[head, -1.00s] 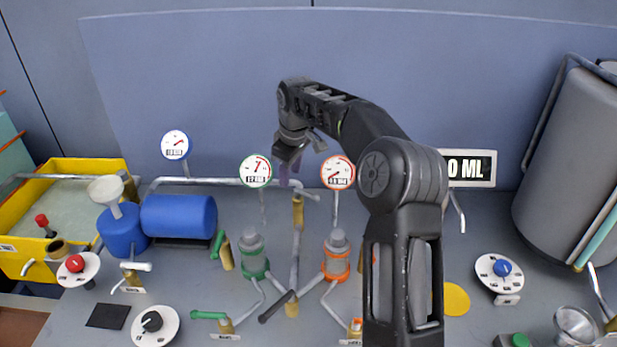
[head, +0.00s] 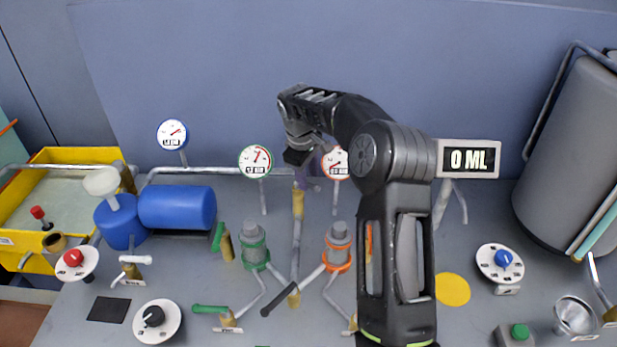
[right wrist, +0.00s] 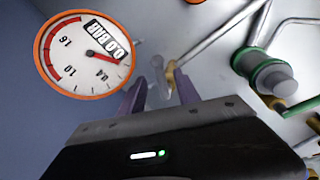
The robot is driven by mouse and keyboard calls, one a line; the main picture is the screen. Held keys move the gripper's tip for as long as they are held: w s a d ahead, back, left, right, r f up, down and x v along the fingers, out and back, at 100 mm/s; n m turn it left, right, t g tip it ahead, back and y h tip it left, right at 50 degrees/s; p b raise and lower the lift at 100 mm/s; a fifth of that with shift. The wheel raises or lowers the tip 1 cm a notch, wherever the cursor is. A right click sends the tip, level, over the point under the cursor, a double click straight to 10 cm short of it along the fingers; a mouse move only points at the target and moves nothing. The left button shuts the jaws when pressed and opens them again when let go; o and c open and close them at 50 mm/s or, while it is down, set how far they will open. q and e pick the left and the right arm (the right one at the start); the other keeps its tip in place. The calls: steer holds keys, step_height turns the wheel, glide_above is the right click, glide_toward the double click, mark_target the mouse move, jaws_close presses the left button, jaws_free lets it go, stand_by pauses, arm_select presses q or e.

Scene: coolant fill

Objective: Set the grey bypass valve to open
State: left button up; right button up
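My right gripper (head: 309,176) is at the middle of the panel, between the green-ringed and orange-ringed gauges. Its purple fingers (right wrist: 157,92) stand apart in the right wrist view. A brass valve body (head: 298,203) on the middle pipe is just below the gripper in the head view. In the right wrist view, a small brass part with a greyish lever-like piece (right wrist: 160,72) shows beyond and between the fingertips; contact is not visible. Another brass valve with a dark grey lever (head: 278,303) sits lower on the same pipe. Which one is the bypass valve cannot be read. My left gripper is not in view.
The orange-ringed gauge (right wrist: 86,53) is close to the left finger. A green-ringed pump (head: 254,247) and an orange-ringed pump (head: 338,247) flank the middle pipe. Green-handled valves (head: 211,309) are at lower left. A yellow disc (head: 453,289) lies on clear panel at right.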

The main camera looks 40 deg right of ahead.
steer(key=shift+d+f, duration=0.15)
steer(key=shift+f, duration=0.8)
steer(key=shift+c, duration=0.5)
jaws_close()
steer(key=shift+w, duration=0.1)
